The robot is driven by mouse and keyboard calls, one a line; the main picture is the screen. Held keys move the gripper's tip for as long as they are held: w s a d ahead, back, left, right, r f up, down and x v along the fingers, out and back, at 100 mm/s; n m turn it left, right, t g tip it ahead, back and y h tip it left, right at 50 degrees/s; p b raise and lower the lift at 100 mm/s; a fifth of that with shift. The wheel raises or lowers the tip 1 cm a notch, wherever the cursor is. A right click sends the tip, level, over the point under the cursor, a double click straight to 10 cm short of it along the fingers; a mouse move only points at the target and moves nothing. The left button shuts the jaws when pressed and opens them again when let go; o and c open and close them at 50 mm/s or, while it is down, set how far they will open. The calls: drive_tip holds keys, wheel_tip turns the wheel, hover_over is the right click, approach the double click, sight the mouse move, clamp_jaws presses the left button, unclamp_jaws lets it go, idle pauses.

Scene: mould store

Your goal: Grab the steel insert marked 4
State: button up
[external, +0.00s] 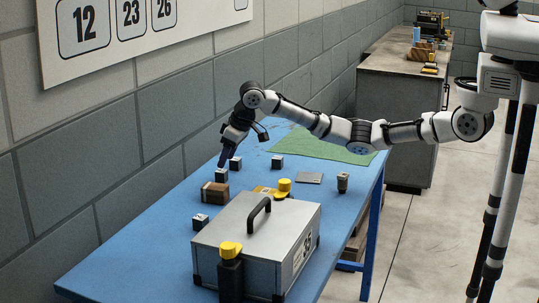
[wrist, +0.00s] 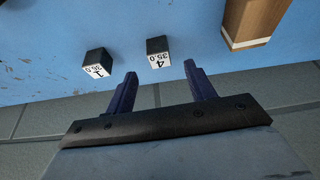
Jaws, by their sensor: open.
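In the external view the insert (external: 221,175) sits right below my gripper (external: 224,162), beside the brown block. My gripper is open and empty, pointing down; the exact gap to the insert is hard to judge. A similar insert marked 1 (wrist: 97,63) stands to the left in the wrist view, outside the fingers.
The brown block (external: 214,195) is close by; it also shows in the wrist view (wrist: 248,20). More dark cubes stand at the back (external: 277,162) and front (external: 201,221). A grey case (external: 232,227) with a handle fills the table's front. The block wall runs close along the left.

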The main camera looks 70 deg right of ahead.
sight(221, 171)
drive_tip(key=shift+p+x, duration=0.95)
drive_tip(key=shift+x, duration=2.1)
drive_tip(key=shift+r, duration=0.1)
drive_tip(key=c, duration=1.1)
clamp_jaws()
drive_tip(key=shift+r, duration=0.1)
